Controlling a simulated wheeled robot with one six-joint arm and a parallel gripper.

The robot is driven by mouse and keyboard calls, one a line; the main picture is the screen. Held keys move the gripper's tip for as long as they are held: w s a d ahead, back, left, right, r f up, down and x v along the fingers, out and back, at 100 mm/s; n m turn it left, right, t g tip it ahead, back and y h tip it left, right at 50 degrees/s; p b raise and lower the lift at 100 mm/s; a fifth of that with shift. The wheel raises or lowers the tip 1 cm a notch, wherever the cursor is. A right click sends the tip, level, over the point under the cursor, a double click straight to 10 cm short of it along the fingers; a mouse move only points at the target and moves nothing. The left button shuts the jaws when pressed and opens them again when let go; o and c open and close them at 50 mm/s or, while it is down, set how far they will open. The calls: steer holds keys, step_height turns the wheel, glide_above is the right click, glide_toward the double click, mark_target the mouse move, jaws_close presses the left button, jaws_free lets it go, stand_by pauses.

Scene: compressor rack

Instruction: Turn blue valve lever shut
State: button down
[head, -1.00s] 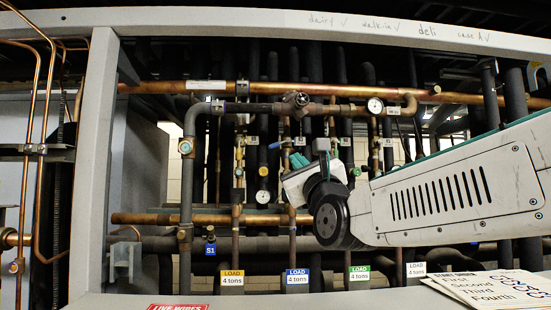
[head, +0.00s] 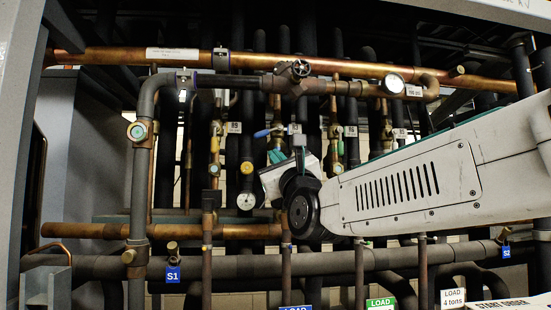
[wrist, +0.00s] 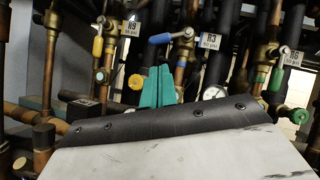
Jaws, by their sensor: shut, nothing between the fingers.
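The blue valve lever (head: 263,133) sits on a brass valve on a vertical pipe in the middle of the rack. In the wrist view the lever (wrist: 160,39) points left from its valve body (wrist: 184,44), tilted slightly down at its outer end. My gripper (head: 277,156) has teal fingers, closed together and empty. In the wrist view the gripper (wrist: 158,72) is just below the lever in the picture. I cannot tell whether the fingertips touch it. My wrist hides the lower pipe behind it.
A yellow lever (wrist: 97,46) is on the left pipe and a green lever (wrist: 276,79) on the right pipe. A yellow knob (wrist: 135,82) and a gauge (wrist: 214,93) are close to my fingers.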

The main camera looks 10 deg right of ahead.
mark_target(268, 132)
steer(key=x, duration=0.7)
steer(key=shift+w, duration=0.3)
steer(key=shift+a+r, duration=0.15)
steer(key=shift+a, duration=0.05)
